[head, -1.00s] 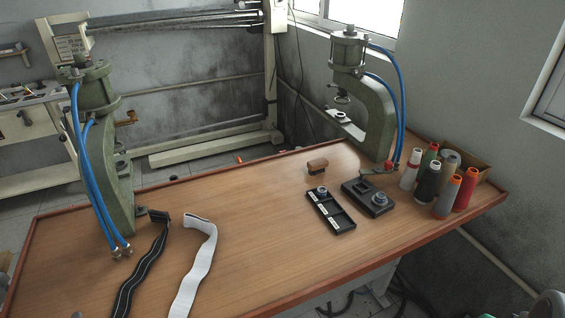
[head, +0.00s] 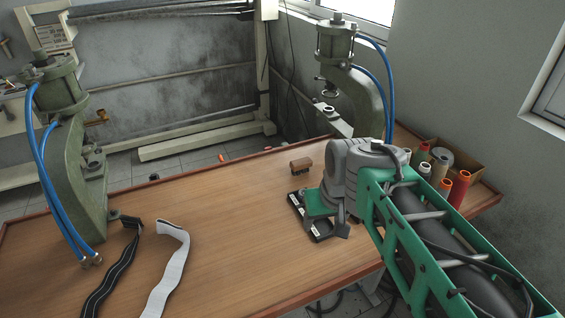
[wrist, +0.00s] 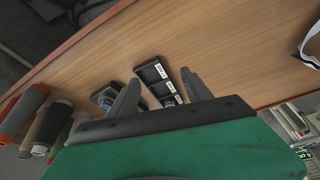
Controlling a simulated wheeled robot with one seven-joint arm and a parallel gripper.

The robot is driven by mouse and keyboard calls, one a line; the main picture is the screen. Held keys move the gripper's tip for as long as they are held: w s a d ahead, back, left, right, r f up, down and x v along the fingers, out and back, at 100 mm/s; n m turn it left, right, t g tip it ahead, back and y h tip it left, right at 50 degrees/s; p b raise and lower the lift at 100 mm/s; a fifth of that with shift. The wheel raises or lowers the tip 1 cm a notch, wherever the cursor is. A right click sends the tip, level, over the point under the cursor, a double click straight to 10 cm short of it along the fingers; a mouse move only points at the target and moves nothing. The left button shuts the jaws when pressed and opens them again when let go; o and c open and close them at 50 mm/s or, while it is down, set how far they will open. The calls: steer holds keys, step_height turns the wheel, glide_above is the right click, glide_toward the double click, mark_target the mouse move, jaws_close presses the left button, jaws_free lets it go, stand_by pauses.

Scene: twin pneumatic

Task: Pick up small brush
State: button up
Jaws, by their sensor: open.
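The small brush (head: 301,166) is a short brown block with darker bristles beneath it. It sits on the wooden table near the far edge, left of my arm in the head view. My gripper (head: 327,230) hangs over the table's right part, nearer to the camera than the brush and apart from it. I cannot make out the brush in the wrist view.
A black compartment tray (head: 295,201) is partly hidden behind my gripper; it shows in the wrist view (wrist: 152,74). Thread spools (head: 460,188) stand at the right. Two green presses (head: 82,185) (head: 368,98) flank the table. Black and white straps (head: 168,265) lie front left; the middle is clear.

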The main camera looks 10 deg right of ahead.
mark_target(302, 161)
steer(key=shift+o, duration=0.8)
steer(key=w+r, duration=0.2)
steer(key=w, duration=0.5)
steer(key=shift+w+n, duration=0.3)
steer(key=o, duration=0.3)
steer(key=w+n+p, duration=0.1)
steer(key=w, duration=1.1)
steer(key=shift+w+f+y, duration=0.35)
steer(key=shift+w+y, duration=0.05)
steer(key=shift+o, duration=1.4)
steer(key=w+f+n, duration=0.1)
steer(key=w+f, duration=0.1)
steer(key=w, duration=0.6)
steer(key=shift+d+f+t+p, duration=0.3)
steer(key=shift+f+p, duration=0.05)
steer(key=shift+f, duration=0.05)
steer(key=x, duration=0.2)
steer(key=p+x, duration=0.1)
steer(key=x, duration=0.2)
steer(key=w+p+x, duration=0.1)
steer(key=x, duration=0.1)
steer(key=shift+d+f, duration=0.15)
steer(key=shift+d, duration=0.1)
